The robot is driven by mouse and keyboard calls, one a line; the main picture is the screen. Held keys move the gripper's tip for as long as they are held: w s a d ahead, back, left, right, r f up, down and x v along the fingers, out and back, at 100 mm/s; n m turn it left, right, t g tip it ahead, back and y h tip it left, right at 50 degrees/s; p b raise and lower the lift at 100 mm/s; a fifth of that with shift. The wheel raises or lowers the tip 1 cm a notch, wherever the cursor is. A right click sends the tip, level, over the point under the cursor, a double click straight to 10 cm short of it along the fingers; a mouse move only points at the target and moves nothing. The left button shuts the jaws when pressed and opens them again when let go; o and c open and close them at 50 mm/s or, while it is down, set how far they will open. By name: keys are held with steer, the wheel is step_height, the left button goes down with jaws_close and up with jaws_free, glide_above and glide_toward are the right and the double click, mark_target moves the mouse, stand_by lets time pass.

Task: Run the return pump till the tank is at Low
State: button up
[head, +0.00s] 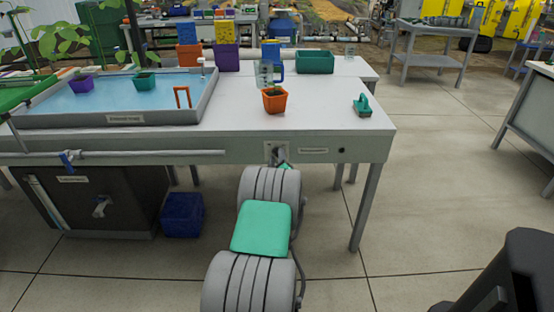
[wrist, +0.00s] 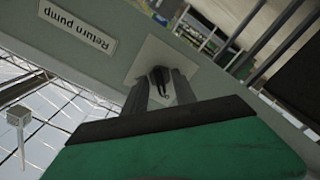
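The return pump switch is a dark lever (wrist: 160,76) on a pale plate (wrist: 138,68), set in the front edge of the bench. The plate also shows in the head view (head: 268,149). My gripper (wrist: 162,88) is at the plate, its two fingers on either side of the lever. I cannot tell whether they press on it, and the lever's position is partly hidden. A "Return pump" label (wrist: 77,25) is beside the plate. The dark tank (head: 125,200) stands under the bench at left, with a pale upright gauge strip (head: 45,203); its level is too small to read.
A black round knob (head: 341,150) is on the bench edge, right of the label. On the bench are a water-filled tray (head: 140,118), an orange pot (head: 274,101), a clear jug (head: 265,74) and a green-handled tool (head: 363,106). A blue crate (head: 183,214) stands below. Floor at right is clear.

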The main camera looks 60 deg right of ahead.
steer(key=shift+c, duration=0.2)
jaws_close()
stand_by(0.4)
